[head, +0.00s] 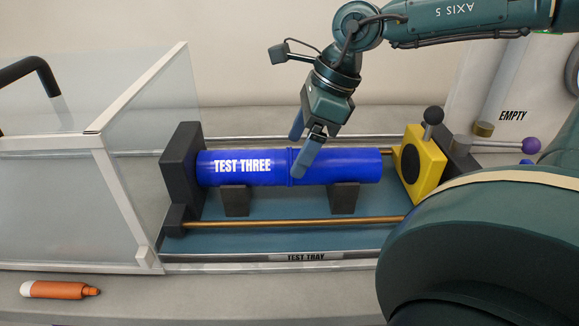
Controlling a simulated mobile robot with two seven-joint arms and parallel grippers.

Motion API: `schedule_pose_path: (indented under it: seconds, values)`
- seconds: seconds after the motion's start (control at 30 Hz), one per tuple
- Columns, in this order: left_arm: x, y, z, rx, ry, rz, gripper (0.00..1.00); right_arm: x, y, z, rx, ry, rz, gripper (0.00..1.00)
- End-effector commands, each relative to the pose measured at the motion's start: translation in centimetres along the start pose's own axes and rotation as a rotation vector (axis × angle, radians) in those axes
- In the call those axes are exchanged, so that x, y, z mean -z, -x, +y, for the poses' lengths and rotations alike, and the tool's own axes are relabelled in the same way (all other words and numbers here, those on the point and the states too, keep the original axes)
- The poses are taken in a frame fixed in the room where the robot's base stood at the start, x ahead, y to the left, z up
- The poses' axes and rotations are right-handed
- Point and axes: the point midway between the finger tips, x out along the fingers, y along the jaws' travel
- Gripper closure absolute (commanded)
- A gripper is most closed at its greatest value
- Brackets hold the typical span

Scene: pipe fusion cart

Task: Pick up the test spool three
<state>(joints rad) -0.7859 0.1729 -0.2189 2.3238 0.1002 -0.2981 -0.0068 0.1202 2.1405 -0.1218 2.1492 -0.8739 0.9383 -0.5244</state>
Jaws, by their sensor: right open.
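The test spool three (335,168) is a blue cylinder with a raised ring near its middle and white "TEST THREE" lettering. It lies horizontally on two dark supports in the test tray (230,240). A dark end block (182,165) stands at its left end. My right gripper (302,150) is open and comes down from above. Its blue fingers are near the spool's middle ring, one in front of the spool in the picture and one toward its back edge. I cannot tell whether they touch it. My left gripper is not in view.
A yellow block (424,163) with a black disc and a lever stands right of the spool. Copper rods (290,222) run along the tray. A clear-walled guard (110,170) stands at left. An orange marker (60,290) lies at the front left. My large arm link blocks the lower right.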

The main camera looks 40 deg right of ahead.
Motion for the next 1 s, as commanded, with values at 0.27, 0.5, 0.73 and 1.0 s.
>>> schedule_pose_path:
  seconds: [0.27,0.5,0.73,1.0]
  values:
    - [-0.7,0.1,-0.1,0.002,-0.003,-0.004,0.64,0.0,-3.9,0.4,-0.004,-0.001,0.003,0.18]
    - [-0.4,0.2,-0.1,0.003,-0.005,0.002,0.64,-0.1,-4.5,0.4,-0.002,0.001,-0.001,0.18]
    - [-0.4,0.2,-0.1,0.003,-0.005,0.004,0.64,-0.1,-4.4,0.4,-0.002,0.001,-0.001,0.30]
    - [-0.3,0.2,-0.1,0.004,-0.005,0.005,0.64,-0.1,-4.4,0.4,-0.002,0.000,-0.001,0.52]
